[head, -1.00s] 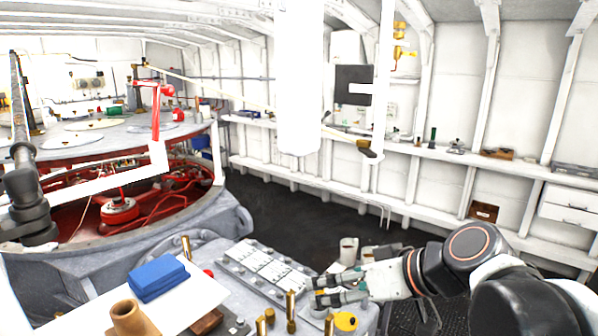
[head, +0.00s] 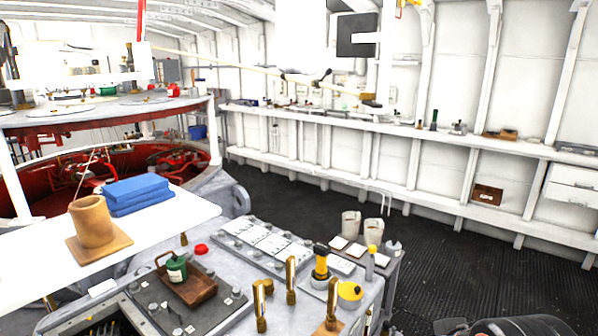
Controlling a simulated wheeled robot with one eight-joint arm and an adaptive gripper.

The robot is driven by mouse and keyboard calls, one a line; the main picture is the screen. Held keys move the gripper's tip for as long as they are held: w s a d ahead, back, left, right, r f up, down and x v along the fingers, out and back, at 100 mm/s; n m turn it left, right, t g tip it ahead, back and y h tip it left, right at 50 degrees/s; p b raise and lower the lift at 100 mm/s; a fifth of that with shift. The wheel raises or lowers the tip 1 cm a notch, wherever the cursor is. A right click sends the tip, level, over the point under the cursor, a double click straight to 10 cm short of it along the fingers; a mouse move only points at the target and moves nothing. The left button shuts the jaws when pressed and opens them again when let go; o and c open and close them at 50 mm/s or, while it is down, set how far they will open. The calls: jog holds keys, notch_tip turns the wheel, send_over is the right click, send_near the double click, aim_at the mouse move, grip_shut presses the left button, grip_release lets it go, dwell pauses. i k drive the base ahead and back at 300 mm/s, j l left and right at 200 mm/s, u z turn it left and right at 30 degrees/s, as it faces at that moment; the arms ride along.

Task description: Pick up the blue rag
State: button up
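The blue rag (head: 137,194) is a folded, layered blue stack. It lies on a white board-like surface (head: 60,262) at the left of the head view, near the edge. A brown clay-like cup on a square base (head: 94,226) stands just in front and to the left of it. My gripper is out of view; only a dark part of my arm shows at the bottom right corner. Nothing visible touches the rag.
Below and right of the white board is a grey riveted bench (head: 262,290) with brass posts, a yellow-black tool (head: 320,264) and a brown tray with a green can (head: 178,272). Dark floor (head: 300,200) lies clear behind it. A large round red machine (head: 110,170) stands at the left.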

aim_at(125, 197)
jog(key=u, duration=1.5)
